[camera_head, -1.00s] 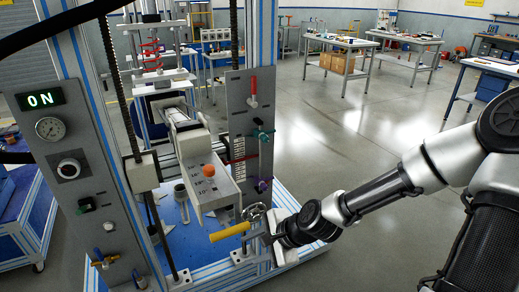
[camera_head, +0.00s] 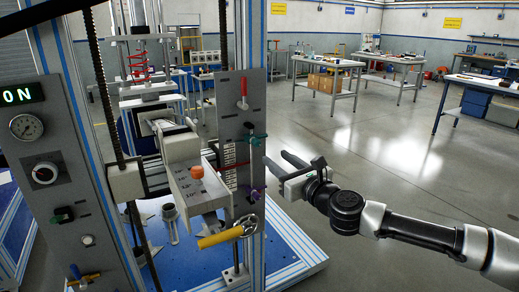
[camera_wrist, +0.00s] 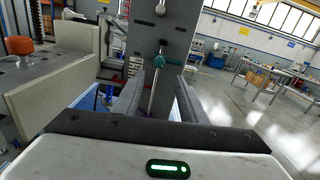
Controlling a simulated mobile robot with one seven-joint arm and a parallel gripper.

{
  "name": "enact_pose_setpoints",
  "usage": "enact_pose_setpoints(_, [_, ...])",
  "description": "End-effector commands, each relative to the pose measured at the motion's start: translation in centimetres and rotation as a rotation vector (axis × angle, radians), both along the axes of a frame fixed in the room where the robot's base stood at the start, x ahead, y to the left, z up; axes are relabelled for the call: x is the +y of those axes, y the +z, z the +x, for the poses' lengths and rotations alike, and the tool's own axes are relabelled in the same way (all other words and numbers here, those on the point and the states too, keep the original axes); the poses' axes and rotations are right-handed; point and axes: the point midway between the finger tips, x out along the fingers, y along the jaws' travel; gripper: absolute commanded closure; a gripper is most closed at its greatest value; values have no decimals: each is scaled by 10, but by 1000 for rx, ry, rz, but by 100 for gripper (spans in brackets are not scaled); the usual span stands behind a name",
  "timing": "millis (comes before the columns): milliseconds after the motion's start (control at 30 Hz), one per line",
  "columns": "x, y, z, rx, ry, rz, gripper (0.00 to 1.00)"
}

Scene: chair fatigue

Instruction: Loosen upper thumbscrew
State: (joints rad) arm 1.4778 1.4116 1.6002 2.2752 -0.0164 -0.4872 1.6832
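The upper thumbscrew is teal and sits on the grey upright plate (camera_head: 239,112), in the head view (camera_head: 253,140). In the wrist view the teal thumbscrew (camera_wrist: 160,62) shows ahead, between my fingers. The wrist view shows both fingers (camera_wrist: 159,80) apart, with a gap before the teal thumbscrew.
A yellow handle (camera_head: 220,238) juts out below my gripper. A red lever (camera_head: 243,92) is above the teal thumbscrew. A box with an orange knob (camera_head: 197,172) stands left of the plate. Floor to the right is open, with workbenches (camera_head: 328,62) far behind.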

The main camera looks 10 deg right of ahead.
Motion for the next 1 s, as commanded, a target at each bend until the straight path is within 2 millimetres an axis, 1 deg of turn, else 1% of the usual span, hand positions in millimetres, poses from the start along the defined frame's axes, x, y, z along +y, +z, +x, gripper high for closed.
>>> enact_pose_setpoints(33, [5, -2, 12, 0, 3, -3, 61])
enact_pose_setpoints(300, [23, -2, 66, 0, 2, -3, 61])
enact_pose_setpoints(400, [28, -1, 83, -1, 2, -3, 61])
enact_pose_setpoints(500, [32, -2, 95, 1, 2, -4, 61])
enact_pose_setpoints(700, [35, -1, 106, 0, 1, -2, 61])
enact_pose_setpoints(967, [35, -1, 107, 1, 1, -3, 61])
enact_pose_setpoints(1000, [35, -1, 107, 1, 1, -3, 68])
